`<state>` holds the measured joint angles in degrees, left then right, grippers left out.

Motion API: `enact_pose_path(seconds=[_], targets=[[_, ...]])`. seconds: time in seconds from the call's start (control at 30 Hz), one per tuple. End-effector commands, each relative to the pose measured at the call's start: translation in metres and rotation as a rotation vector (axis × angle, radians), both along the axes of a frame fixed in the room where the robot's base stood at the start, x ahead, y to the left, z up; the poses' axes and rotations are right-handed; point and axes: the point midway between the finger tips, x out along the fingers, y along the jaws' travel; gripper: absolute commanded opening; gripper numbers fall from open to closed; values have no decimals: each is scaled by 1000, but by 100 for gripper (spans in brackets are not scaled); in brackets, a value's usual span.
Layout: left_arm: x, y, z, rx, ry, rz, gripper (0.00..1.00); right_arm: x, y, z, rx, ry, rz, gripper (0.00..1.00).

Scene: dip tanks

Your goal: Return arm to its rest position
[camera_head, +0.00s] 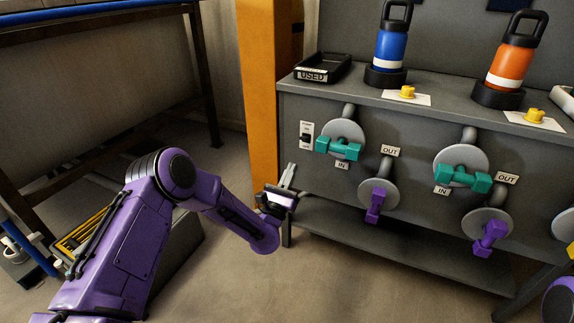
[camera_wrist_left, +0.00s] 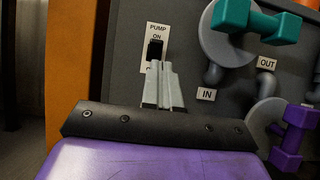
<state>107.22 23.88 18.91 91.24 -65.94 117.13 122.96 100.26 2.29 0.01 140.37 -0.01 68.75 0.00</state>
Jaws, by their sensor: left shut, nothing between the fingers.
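My left arm is purple and comes in from the left in the head view. Its gripper (camera_head: 289,176) is shut and empty, in front of the left end of the grey cabinet (camera_head: 400,112). In the left wrist view the closed fingers (camera_wrist_left: 162,85) point up at the panel, just below the black pump switch (camera_wrist_left: 156,49). I cannot tell whether they touch it. The switch plate (camera_head: 306,134) also shows in the head view, above and right of the fingertips. Of my right arm only a purple piece shows at the lower right edge; its gripper is out of view.
Teal IN valve handles (camera_head: 338,147) and purple OUT valve handles (camera_head: 375,206) stick out of the cabinet front. A blue bottle (camera_head: 391,47), an orange bottle (camera_head: 511,62) and a black USED tray (camera_head: 322,69) stand on top. An orange post (camera_head: 263,90) is left of the cabinet.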

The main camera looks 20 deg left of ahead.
Motion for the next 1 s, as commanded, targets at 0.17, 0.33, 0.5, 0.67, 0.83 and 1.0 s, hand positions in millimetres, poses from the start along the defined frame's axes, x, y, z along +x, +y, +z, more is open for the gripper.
enact_pose_path(seconds=[0.17, 0.33, 0.5, 0.67, 0.83, 1.0], targets=[[-10, -11, -7, -1, 0, -18, 0, 0, 0, -5, 0, 0, 0, 49], [-12, -14, -6, 1, -1, -21, 0, 0, 0, -5, 0, 0, 0, 49], [-12, -13, -6, 1, -1, -19, 0, 0, 0, -5, 0, 0, 0, 49], [-12, -13, -6, 1, -1, -19, 0, 0, 0, -5, 0, 0, 0, 49], [-10, -15, -11, 202, 19, 74, 0, 0, 0, -5, 0, 0, 0, 49], [-37, -27, -93, 924, 334, 292, 0, 0, 0, -5, 0, 0, 0, 49]])
